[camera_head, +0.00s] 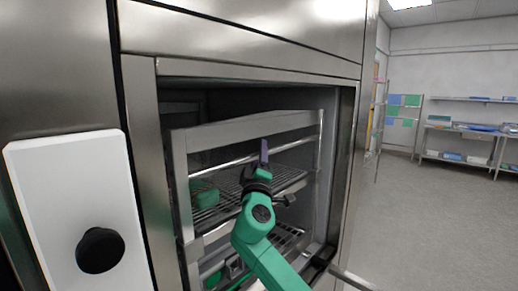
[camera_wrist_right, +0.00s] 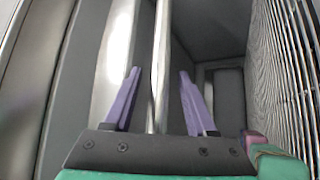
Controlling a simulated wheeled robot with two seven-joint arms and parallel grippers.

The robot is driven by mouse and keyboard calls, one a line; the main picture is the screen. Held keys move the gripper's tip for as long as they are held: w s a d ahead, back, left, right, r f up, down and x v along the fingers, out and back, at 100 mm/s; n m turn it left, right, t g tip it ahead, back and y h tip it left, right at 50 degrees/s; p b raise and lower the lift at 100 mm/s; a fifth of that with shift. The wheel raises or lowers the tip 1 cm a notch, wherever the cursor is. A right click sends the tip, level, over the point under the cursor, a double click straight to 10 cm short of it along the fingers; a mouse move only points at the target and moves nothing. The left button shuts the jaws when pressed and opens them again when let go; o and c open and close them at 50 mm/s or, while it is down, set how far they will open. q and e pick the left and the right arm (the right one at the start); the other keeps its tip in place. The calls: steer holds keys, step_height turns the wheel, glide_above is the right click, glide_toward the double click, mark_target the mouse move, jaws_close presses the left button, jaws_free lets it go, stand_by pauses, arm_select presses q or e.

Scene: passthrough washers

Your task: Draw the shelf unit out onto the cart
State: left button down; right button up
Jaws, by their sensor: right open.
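The shelf unit (camera_head: 180,165) is a steel frame with wire shelves. It stands inside the open washer chamber, and green items (camera_head: 203,193) lie on its shelves. My right gripper (camera_head: 263,155) reaches into the chamber at the shelf unit's upper front. In the right wrist view its purple fingers (camera_wrist_right: 158,88) are apart, with a thin steel bar (camera_wrist_right: 161,50) showing between them. I cannot tell whether either finger touches the bar. My left gripper is not in view. The cart cannot be made out clearly; a metal rail (camera_head: 352,280) shows at the bottom.
The steel washer frame (camera_head: 147,150) borders the opening closely on both sides. A white panel with a black knob (camera_head: 100,250) stands at the left. Wire shelving shows close on the right in the wrist view. The floor (camera_head: 430,220) at the right is clear, with tables (camera_head: 460,130) farther back.

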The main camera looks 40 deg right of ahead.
jaws_close()
stand_by(1.4)
